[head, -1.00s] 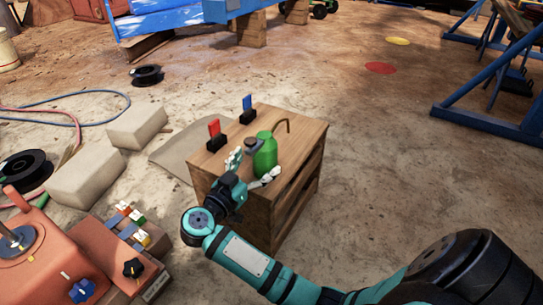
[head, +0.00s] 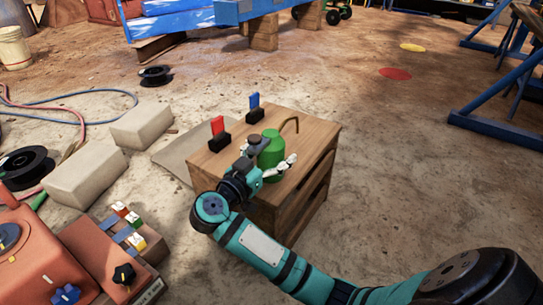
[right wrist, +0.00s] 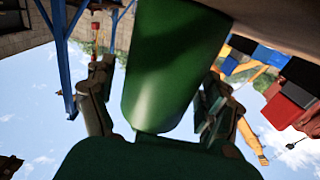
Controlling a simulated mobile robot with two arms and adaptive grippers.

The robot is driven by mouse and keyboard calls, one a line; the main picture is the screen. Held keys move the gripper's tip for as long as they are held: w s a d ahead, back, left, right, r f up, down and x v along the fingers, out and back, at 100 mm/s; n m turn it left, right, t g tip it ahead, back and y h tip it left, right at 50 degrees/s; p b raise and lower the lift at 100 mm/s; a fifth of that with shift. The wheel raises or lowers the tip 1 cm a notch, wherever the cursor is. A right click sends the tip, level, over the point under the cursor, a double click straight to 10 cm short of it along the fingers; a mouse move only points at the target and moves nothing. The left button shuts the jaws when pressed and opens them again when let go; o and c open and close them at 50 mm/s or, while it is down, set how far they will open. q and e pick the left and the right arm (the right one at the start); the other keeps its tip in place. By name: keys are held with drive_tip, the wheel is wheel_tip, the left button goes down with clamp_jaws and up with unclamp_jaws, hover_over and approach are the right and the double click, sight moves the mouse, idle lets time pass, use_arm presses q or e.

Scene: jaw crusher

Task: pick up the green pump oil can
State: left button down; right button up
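The green pump oil can (head: 271,151) stands upright on top of a wooden crate, with its bent brown spout to the right and a dark part at its top left. My right gripper (head: 265,162) is at the can, low on its near side, with a pale fingertip along the can's right side. In the right wrist view the can's green body (right wrist: 175,70) fills the space between the two fingers. A gap shows between the left finger and the can, so the gripper looks open around it. Its far finger is partly hidden in the head view. My left gripper is not in view.
The wooden crate (head: 310,150) also bears a red-tipped item (head: 218,128) and a blue-tipped item (head: 254,103) behind the can. Pale blocks (head: 88,178) lie on the ground to the left. An orange machine with knobs (head: 45,262) stands at front left. Ground right of the crate is clear.

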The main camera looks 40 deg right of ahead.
drive_tip(key=c, duration=1.3)
drive_tip(key=shift+c, duration=0.2)
drive_tip(key=shift+r, duration=0.1)
